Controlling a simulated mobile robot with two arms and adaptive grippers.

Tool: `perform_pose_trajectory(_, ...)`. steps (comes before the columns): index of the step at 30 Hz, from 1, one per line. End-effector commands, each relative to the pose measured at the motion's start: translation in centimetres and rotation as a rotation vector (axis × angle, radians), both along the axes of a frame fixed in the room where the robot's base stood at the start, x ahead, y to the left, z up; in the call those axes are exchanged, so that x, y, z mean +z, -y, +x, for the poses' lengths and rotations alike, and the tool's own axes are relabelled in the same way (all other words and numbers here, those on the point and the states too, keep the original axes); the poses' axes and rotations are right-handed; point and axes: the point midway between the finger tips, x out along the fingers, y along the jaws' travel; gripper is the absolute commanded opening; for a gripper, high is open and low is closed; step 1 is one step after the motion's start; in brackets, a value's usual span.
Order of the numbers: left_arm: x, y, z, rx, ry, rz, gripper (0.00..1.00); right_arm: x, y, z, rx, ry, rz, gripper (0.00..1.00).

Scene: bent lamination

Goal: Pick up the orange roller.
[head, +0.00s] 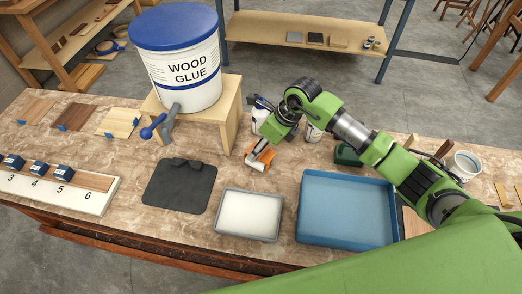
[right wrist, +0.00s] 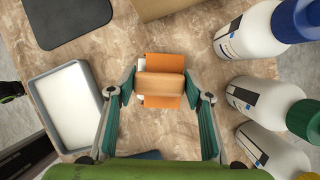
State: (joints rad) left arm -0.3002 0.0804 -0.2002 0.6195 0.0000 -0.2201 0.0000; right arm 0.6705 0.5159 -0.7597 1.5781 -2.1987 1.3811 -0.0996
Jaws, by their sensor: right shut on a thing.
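The orange roller (right wrist: 163,62) is at the centre of the right wrist view, an orange piece with a pale wooden bar across it and a white edge showing. In the head view it (head: 262,166) is partly hidden by my right gripper (head: 259,153). My right gripper (right wrist: 160,86) is shut on the roller, with one finger at each end of the wooden bar. I cannot tell whether the roller still touches the worktop. My left gripper is not in view.
White bottles (right wrist: 249,35) stand close on the right in the right wrist view. A grey tray (head: 277,235), a blue tray (head: 302,237) and a black mat (head: 180,188) lie nearer. A wooden stand (head: 228,110) bears a glue bucket (head: 178,60).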

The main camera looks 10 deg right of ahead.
Motion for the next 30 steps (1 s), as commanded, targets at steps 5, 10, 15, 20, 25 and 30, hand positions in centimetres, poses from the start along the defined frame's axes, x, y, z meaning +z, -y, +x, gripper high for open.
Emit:
perform_pose_trajectory(5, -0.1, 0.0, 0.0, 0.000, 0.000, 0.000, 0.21, 0.1, 0.0, 0.1, -0.001, 0.002, 0.001, 0.17)
perform_pose_trajectory(10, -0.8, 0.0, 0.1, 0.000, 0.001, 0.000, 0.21, 1.0, 0.0, 0.1, 0.001, 0.005, 0.001, 0.17)
perform_pose_trajectory(15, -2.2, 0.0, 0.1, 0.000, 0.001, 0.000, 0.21, 3.8, -0.3, -0.5, 0.004, 0.008, 0.001, 0.17)
perform_pose_trajectory(20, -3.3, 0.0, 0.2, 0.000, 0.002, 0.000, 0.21, 7.2, -1.2, -3.3, 0.006, 0.010, 0.000, 0.17)
perform_pose_trajectory(25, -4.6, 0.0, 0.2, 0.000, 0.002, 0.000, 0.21, 9.8, -2.5, -7.0, 0.006, 0.006, 0.001, 0.17)
perform_pose_trajectory(30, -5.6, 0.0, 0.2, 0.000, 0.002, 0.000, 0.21, 11.5, -3.7, -10.3, 0.005, 0.006, 0.002, 0.17)
